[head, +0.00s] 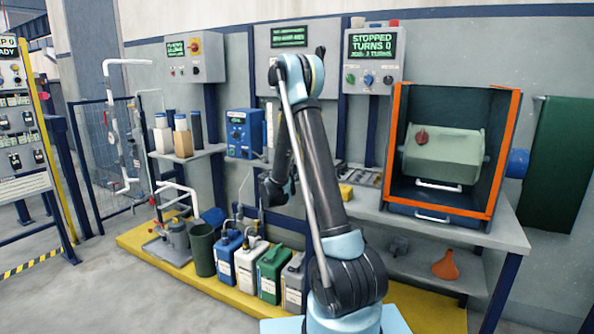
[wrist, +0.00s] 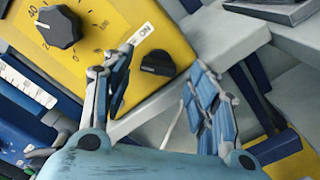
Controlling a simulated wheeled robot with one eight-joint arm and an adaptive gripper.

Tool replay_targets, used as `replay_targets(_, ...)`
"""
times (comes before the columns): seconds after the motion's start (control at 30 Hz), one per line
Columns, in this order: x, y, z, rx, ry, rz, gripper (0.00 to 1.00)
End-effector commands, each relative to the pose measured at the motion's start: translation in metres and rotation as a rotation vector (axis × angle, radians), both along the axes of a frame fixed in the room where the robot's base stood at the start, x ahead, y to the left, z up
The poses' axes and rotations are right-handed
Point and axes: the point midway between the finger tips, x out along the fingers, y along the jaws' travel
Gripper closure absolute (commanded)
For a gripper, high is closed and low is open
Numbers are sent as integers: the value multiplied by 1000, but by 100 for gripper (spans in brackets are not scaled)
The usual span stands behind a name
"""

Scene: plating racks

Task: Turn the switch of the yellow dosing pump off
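The yellow dosing pump (wrist: 180,25) fills the upper part of the wrist view, its panel tilted in the picture. Its black switch (wrist: 157,63) sits near the panel's lower right edge, with a small ON mark beside it. A larger black dial (wrist: 58,26) with a printed scale is at the upper left. My gripper (wrist: 160,68) is open and empty, with one finger on each side of the switch in the picture. Whether a finger touches the switch cannot be told. In the head view my arm hides the pump and the gripper tips.
A blue pump box (head: 243,133) stands on the shelf to the left of my arm. An orange-framed cabinet (head: 452,150) stands on the bench to the right. Several canisters (head: 272,272) stand on the yellow platform below. Grey floor in front is free.

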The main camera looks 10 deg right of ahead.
Motion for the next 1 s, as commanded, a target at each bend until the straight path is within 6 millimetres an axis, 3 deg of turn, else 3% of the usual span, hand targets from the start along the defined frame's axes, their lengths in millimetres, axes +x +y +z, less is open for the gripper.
replay_targets(0.37, -10, 8, 1, -2, -1, 1, 47)
replay_targets(0.8, -75, 55, 0, -1, 0, 3, 47)
replay_targets(1.0, -92, 67, -1, -1, 0, 1, 47)
